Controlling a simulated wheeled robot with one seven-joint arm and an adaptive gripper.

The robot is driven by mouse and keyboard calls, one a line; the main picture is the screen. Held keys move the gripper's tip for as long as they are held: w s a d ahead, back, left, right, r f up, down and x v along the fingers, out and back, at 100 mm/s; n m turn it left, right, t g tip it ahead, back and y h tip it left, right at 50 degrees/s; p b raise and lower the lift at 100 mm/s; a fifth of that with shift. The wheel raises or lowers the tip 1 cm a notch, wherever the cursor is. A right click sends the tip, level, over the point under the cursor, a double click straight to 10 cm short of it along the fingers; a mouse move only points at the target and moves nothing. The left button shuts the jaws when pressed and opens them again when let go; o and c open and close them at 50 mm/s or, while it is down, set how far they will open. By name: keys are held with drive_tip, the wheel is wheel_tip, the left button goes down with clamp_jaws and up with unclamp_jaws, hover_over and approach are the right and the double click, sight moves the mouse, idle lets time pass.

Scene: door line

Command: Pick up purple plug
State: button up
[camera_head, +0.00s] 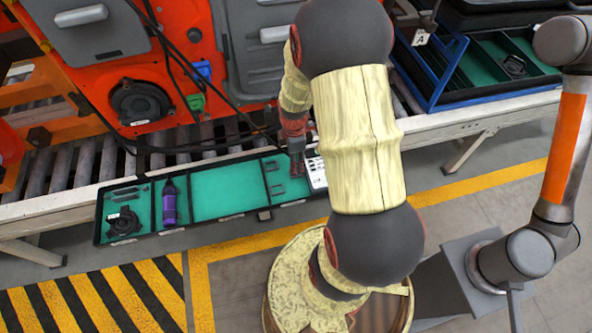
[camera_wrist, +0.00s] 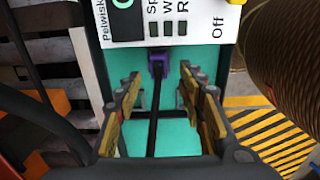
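A small purple plug (camera_wrist: 158,66) sits below the white labelled box in the wrist view, above the green tray floor. A narrow black strip, which may be its cable or a divider, runs from it toward the bottom of the picture. My gripper (camera_wrist: 160,79) is open, with a finger on each side of the plug and strip and visible gaps on both sides. In the head view my gripper (camera_head: 296,163) is low over the right part of the tray. The plug cannot be made out there.
The long green-floored tray (camera_head: 225,190) holds a purple bottle (camera_head: 169,203), a black part (camera_head: 123,221) and a white labelled box (camera_head: 316,172). Rollers (camera_head: 75,165) lie behind it. An orange door (camera_head: 185,60) with hanging cables stands behind; a blue-edged rack (camera_head: 436,78) is at right.

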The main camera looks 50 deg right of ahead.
wheel_tip(320, 180, down, 4)
drive_tip(key=shift+w+d+f+b, duration=0.1)
drive_tip(key=shift+d+f+b, duration=0.05)
drive_tip(key=shift+b, duration=0.7)
drive_tip(key=shift+c, duration=1)
drive_tip(key=c, duration=0.8)
